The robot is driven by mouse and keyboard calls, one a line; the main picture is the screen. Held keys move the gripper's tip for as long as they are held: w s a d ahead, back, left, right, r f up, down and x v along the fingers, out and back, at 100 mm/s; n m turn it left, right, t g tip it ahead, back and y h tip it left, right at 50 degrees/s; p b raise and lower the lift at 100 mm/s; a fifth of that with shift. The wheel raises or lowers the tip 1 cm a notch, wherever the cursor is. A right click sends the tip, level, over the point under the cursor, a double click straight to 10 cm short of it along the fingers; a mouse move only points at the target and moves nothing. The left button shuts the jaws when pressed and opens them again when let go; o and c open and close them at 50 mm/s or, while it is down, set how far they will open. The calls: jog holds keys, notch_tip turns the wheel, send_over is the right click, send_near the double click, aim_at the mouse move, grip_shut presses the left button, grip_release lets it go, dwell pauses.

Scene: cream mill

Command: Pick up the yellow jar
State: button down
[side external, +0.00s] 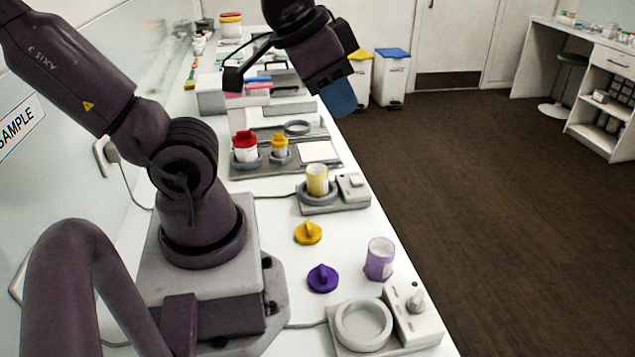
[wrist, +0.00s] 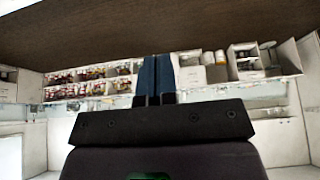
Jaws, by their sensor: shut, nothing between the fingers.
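An open yellow jar (side external: 317,182) stands upright in the ring of a small grey device on the white bench, in the side external view. A yellow lid (side external: 308,232) lies on the bench in front of it. A smaller yellow-capped jar (side external: 279,147) stands on a grey tray farther back. My gripper (side external: 340,98) is raised well above the bench, beyond the yellow jar and apart from it. Its blue fingers (wrist: 155,78) are together and empty in the wrist view. The wrist view shows the room and shelves, with no yellow jar recognisable.
A purple jar (side external: 380,260) and a purple lid (side external: 323,278) are nearer the camera, beside a larger ring device (side external: 363,324). A red-capped jar (side external: 245,148) stands on the grey tray (side external: 328,171).

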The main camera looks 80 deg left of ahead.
jog(key=c, duration=1.8)
grip_release()
jog(key=shift+c, duration=0.2)
jog(key=o, duration=1.6)
jog(key=shift+c, duration=0.2)
jog(key=n+g+y, duration=0.3)
jog(key=n+y, duration=0.1)
jog(key=n, duration=0.9)
send_over(318, 175)
jog(key=s+d, duration=0.1)
notch_tip(318, 175, down, 19)
jog(key=shift+s+x, duration=0.15)
jog(key=shift+x, duration=1.65)
jog(key=shift+s+x, duration=0.1)
jog(key=shift+x, duration=1.75)
jog(key=shift+s+x, duration=0.15)
jog(key=shift+x, duration=1.2)
jog(key=shift+s+x, duration=0.15)
jog(key=shift+x, duration=1.2)
